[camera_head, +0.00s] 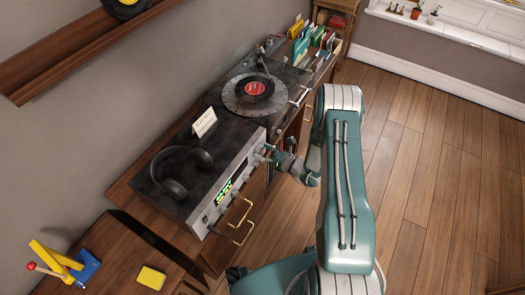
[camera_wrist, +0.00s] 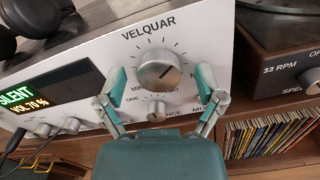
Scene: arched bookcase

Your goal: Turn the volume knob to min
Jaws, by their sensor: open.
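The large silver volume knob (camera_wrist: 158,75) is on the white front panel of the amplifier (camera_wrist: 85,55), under the name VELQUAR, with tick marks around it. A dark pointer line on it seems to lean to the upper right. A partly covered MIN label is at its lower left. The display (camera_wrist: 22,103) reads SILENT and VOL 70%. My gripper (camera_wrist: 160,78) is open, with one teal finger on each side of the knob; I cannot tell whether they touch it. In the head view my gripper (camera_head: 268,154) is at the amplifier's front, and the knob is hidden.
A smaller knob (camera_wrist: 156,109) sits just below, between the fingers. Headphones (camera_head: 182,170) and a card (camera_head: 204,122) rest on top of the amplifier. A turntable (camera_head: 255,94) stands beyond it. Brass drawer handles (camera_head: 240,212) stick out below. Floor to the right is clear.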

